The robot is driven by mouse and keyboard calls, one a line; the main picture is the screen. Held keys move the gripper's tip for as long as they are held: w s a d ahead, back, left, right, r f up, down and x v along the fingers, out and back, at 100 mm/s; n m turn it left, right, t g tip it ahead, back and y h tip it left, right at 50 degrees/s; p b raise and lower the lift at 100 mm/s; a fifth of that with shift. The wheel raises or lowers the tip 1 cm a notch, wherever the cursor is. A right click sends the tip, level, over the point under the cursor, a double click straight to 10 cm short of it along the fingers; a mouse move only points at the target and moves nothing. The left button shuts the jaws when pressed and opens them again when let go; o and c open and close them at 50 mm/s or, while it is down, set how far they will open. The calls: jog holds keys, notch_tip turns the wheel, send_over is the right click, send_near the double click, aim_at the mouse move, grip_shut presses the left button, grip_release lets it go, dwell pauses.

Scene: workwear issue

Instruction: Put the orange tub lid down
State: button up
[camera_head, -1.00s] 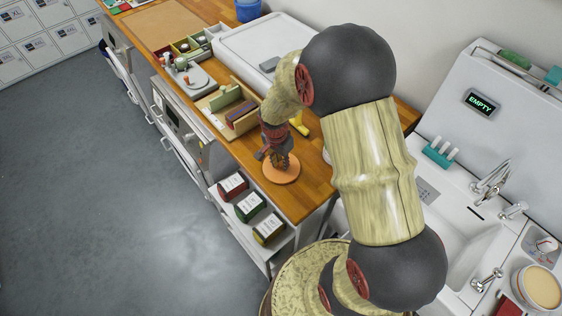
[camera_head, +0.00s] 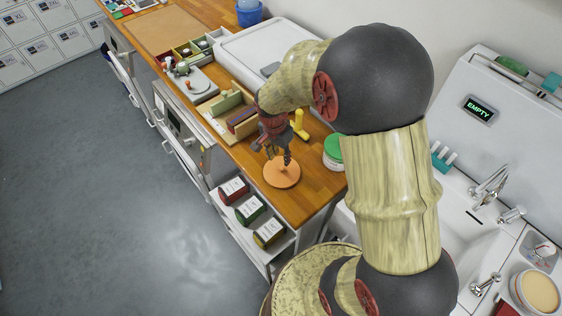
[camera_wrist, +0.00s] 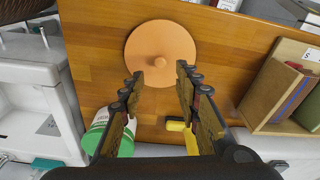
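The orange tub lid (camera_head: 283,178) lies flat on the wooden counter near its front end, knob up. In the wrist view the lid (camera_wrist: 160,40) is a full disc with its small knob in the middle, beyond my fingertips. My gripper (camera_head: 279,158) is over the lid in the head view. In the wrist view its fingers (camera_wrist: 160,77) are spread apart with nothing between them, clear of the knob. A white tub with a green top (camera_head: 333,152) stands to the right of the lid, partly behind my arm.
A yellow tool (camera_head: 299,124) lies behind my gripper. A wooden box with dark items (camera_head: 236,112) stands to the left. A white bin (camera_head: 252,58) stands at the back. Labelled packs (camera_head: 250,208) sit on the shelf below the counter edge. A sink is at right.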

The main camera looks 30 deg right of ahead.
jog(key=s+a+r+n+t, duration=0.1)
jog(key=s+a+r+n, duration=0.2)
jog(key=r, duration=0.7)
jog(key=s+a+r+n+t, duration=0.1)
jog(key=s+a+r+n, duration=0.2)
jog(key=r, duration=0.6)
jog(key=s+a+r+n+t, duration=0.1)
jog(key=s+r+n, duration=0.2)
jog(key=s, duration=0.3)
jog(key=s+a+r+n+t+y, duration=0.1)
jog(key=s+r+n+t, duration=0.1)
jog(key=s+r+n, duration=0.2)
jog(key=shift+s+a+n, duration=0.3)
jog(key=shift+s+a, duration=0.1)
jog(key=shift+s, duration=0.65)
jog(key=shift+f, duration=0.1)
notch_tip(320, 180, down, 7)
jog(key=b, duration=0.6)
jog(key=shift+d, duration=0.1)
